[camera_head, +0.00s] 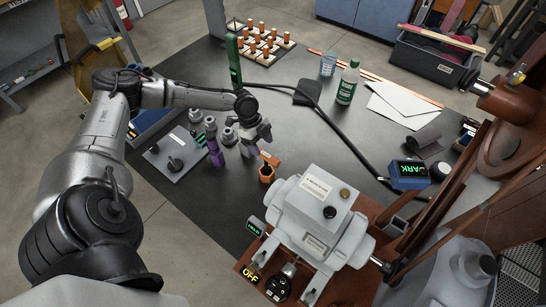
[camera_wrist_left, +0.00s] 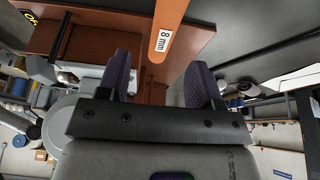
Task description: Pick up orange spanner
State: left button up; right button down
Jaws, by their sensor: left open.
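The orange spanner (camera_head: 269,159) stands tilted near the front middle of the dark table, by the roaster. Its lower part is at a small orange holder (camera_head: 266,174); I cannot tell how far it sits inside. In the left wrist view the spanner (camera_wrist_left: 167,32) shows as an orange bar with a white "8 mm" label, just beyond the fingertips and roughly between them. My left gripper (camera_head: 257,142) is open and empty, just behind and left of the spanner in the head view. Its two dark fingers (camera_wrist_left: 161,75) are apart in the wrist view. My right gripper is not in view.
The white roaster body (camera_head: 318,205) stands close at front right. A grey plate (camera_head: 172,155) with knobs and a purple-handled tool (camera_head: 215,152) lie left of the gripper. A black cable (camera_head: 335,128) crosses the table. A green bottle (camera_head: 348,83) stands farther back.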

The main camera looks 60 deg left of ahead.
aim_at(265, 154)
pick_arm(q)
jog(key=shift+w+a+f, duration=0.2)
jog(key=shift+f, duration=0.2)
jog(key=shift+w+f, duration=0.1)
jog(key=shift+f, duration=0.2)
jog(key=shift+b+x, duration=0.3)
jog(key=shift+x, duration=0.5)
jog(key=shift+s+b+x, duration=0.1)
jog(key=shift+b+x, duration=0.15)
jog(key=shift+x, duration=1)
jog(key=shift+s+b+x, duration=0.15)
jog(key=shift+b+x, duration=0.05)
jog(key=shift+x, duration=1)
jog(key=shift+d, duration=0.15)
jog(key=c, duration=0.6)
grip_shut()
